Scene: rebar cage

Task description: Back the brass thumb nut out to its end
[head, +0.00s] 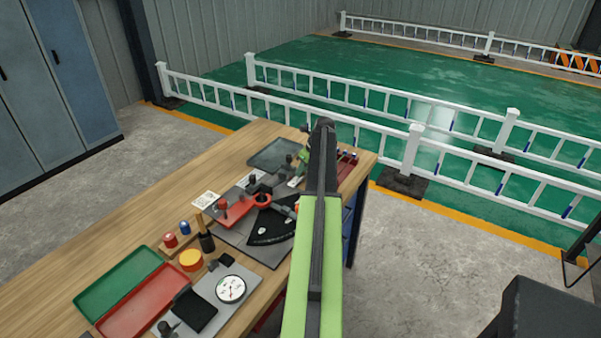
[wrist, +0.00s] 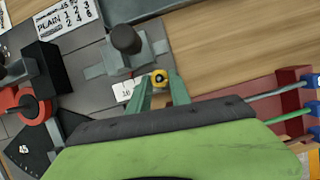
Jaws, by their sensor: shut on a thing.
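The brass thumb nut (wrist: 160,77) is small, round and yellow with a dark centre, in the middle of the wrist view. It sits at the edge of a grey metal fixture (wrist: 122,62) with a dark knob. My gripper (wrist: 159,82) has its two green fingers on either side of the nut and is shut on it. A small white label (wrist: 124,89) lies left of the fingers. In the head view my gripper is partly hidden behind my arm, and I cannot make out the nut there.
A red rack with coloured rods (wrist: 292,95) stands right of my fingers. Red and green trays (head: 118,276) lie at the near left. Bare wood shows beyond the nut.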

